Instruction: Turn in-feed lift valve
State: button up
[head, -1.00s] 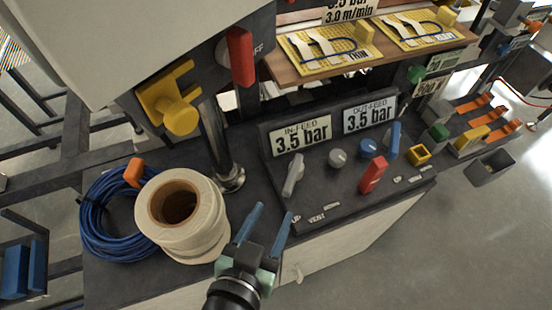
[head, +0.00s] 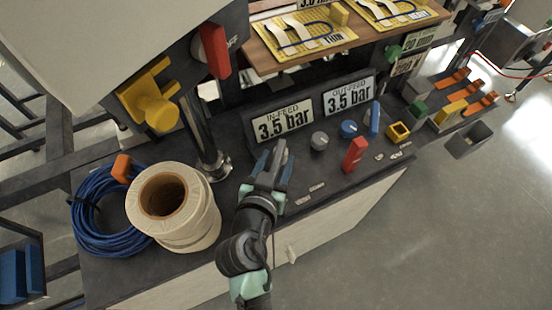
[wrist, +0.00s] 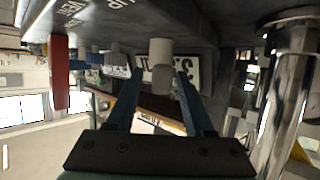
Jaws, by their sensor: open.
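The in-feed lift valve is a light grey lever (head: 280,148) on the dark panel, below the in-feed display (head: 269,126) reading 3.5 bar. My gripper (head: 274,165) is open over it, with one blue finger on each side. In the wrist view the lever (wrist: 161,55) stands between the two spread fingertips of my gripper (wrist: 160,78). A gap shows beside it, and I cannot tell whether either finger touches it. My gripper hides the lever's lower part in the head view.
Right of the lever are a grey knob (head: 319,141), a blue knob (head: 348,128), a red lever (head: 355,153) and a blue lever (head: 374,117). A metal post (head: 202,135) and a cream roll (head: 178,225) stand to the left.

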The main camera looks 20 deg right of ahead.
jog(key=shift+c, duration=0.3)
grip_shut()
dwell(1.1)
